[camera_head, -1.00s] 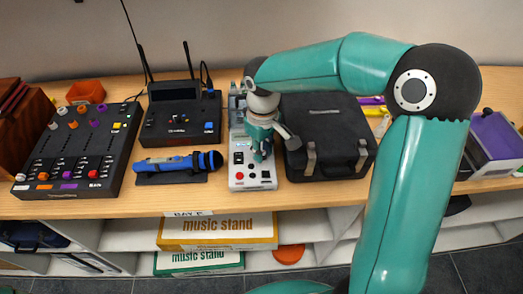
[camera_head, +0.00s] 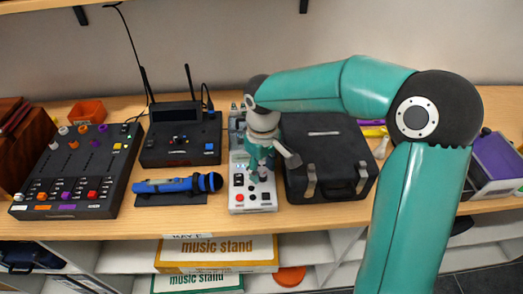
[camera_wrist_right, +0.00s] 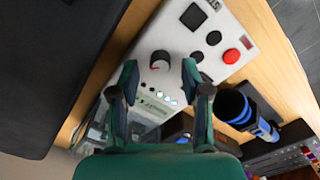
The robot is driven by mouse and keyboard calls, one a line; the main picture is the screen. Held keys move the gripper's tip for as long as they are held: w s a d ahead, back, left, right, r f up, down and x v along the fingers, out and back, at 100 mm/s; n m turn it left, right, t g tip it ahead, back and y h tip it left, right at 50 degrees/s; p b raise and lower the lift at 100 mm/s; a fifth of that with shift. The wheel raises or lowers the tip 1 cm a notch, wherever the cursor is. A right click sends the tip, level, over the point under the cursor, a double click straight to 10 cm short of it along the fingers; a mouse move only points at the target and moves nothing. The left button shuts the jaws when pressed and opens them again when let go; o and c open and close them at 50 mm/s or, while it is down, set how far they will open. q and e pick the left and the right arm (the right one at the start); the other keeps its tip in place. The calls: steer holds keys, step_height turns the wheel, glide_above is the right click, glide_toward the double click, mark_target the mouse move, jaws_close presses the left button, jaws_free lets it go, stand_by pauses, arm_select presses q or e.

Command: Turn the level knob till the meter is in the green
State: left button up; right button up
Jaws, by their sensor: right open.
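The white instrument box (camera_head: 240,207) stands upright on the table, partly covered by my right arm in the head view. The wrist view shows its top (camera_wrist_right: 185,35) with a dark square, a red button (camera_wrist_right: 231,56), a dark round knob (camera_wrist_right: 160,60) with a red mark, and a row of small lights (camera_wrist_right: 167,96), some green. I cannot tell for sure which part is the meter or what it reads. My right gripper (camera_wrist_right: 159,74) is open above the box, its fingertips on either side of the knob in the picture; contact is not clear. It also shows in the head view (camera_head: 254,180). My left gripper is out of view.
A black case (camera_head: 325,150) stands close to the right of the box. A blue microphone (camera_head: 177,184) lies on a dark mat at its left. Behind that is a black receiver (camera_head: 183,145) with antennas; a mixer (camera_head: 75,175) is farther left. Bare table (camera_head: 225,222) runs along the front.

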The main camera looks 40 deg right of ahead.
mark_target(262, 174)
step_height(262, 174, up, 11)
stand_by(0.3)
steer(key=shift+f, duration=0.1)
stand_by(0.4)
